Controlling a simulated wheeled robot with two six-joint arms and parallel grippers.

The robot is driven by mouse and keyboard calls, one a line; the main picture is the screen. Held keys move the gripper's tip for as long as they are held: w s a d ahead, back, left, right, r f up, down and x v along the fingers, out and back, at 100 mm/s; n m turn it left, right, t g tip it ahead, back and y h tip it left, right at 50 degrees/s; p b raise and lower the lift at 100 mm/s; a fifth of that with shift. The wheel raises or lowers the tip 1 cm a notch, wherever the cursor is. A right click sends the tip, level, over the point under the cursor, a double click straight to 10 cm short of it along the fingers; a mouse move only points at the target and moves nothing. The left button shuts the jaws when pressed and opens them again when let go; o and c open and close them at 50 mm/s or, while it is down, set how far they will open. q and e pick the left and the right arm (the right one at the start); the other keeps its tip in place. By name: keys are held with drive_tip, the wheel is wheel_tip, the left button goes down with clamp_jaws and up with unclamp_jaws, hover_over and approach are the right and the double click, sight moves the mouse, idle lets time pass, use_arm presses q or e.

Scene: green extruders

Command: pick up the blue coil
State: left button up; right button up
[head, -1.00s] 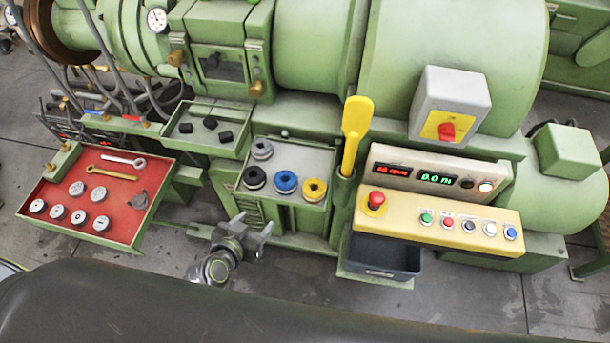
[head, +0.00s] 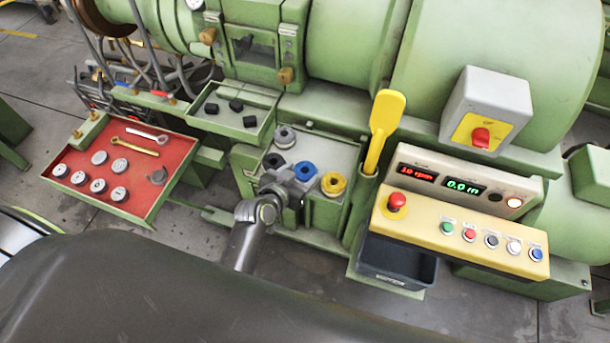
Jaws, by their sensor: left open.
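The blue coil (head: 305,171) sits on the green machine shelf (head: 338,154), between a yellow coil (head: 333,184) on its right and a black coil (head: 273,161) on its left. A grey coil (head: 284,137) stands behind them. My left gripper (head: 291,183) is open at the front edge of the shelf, just in front of and left of the blue coil. Its fingers overlap the coil's near side in the view; I cannot tell whether they touch it. My right gripper is not in view.
A yellow paddle (head: 383,128) stands upright in a holder right of the shelf. A control panel (head: 460,228) with buttons is farther right, above a dark bin (head: 395,262). A red tray (head: 85,172) with several round pieces and wrenches lies left. A small green tray (head: 210,123) holds black blocks.

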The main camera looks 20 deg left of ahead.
sight(305, 169)
use_arm(q)
drive_tip(key=b+x, duration=0.2)
drive_tip(key=x, duration=0.3)
drive_tip(key=shift+s+f+b, duration=0.1)
drive_tip(key=shift+b, duration=0.3)
drive_tip(key=shift+w, duration=0.3)
drive_tip(key=shift+s, duration=0.1)
drive_tip(key=shift+c, duration=0.2)
drive_tip(key=c, duration=0.6)
drive_tip(key=shift+c, duration=0.2)
wheel_tip(305, 169, up, 10)
drive_tip(key=shift+r+b, duration=0.1)
drive_tip(key=shift+b, duration=0.25)
